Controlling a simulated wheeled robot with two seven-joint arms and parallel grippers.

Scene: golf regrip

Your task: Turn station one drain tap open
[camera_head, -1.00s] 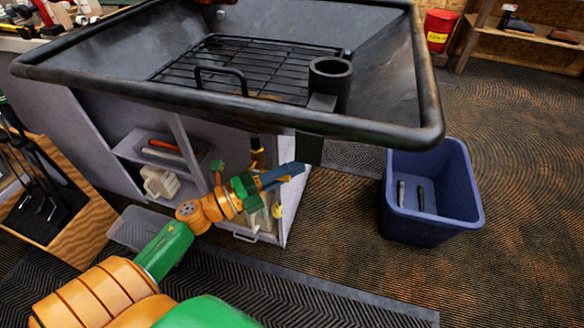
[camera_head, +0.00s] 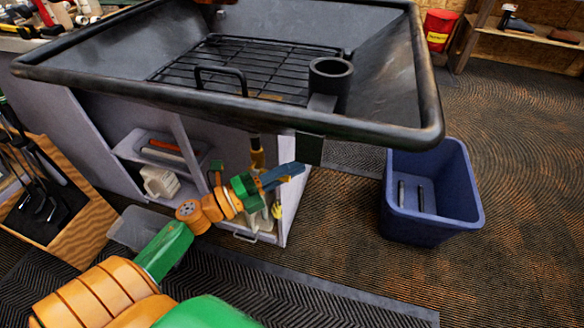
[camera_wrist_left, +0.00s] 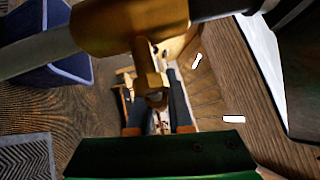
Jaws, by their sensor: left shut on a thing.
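The brass drain tap (camera_head: 256,153) hangs under the black basin (camera_head: 290,122), partly hidden behind my left gripper in the head view. In the left wrist view the brass tap body (camera_wrist_left: 125,25) sits on a grey pipe, with its lever (camera_wrist_left: 150,72) pointing down between my fingers. My left gripper (camera_head: 284,175), with dark blue fingers, is just below the basin's front edge. In the wrist view the left gripper (camera_wrist_left: 156,105) is shut on the lever. How far the lever is turned is hard to tell. My right gripper is out of view.
A blue bin (camera_head: 430,205) holding two dark rods stands on the floor to the right. A grey cabinet (camera_head: 125,140) with open shelves is beneath the basin. A wooden club rack (camera_head: 75,220) is at the left. Floor in front of the bin is clear.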

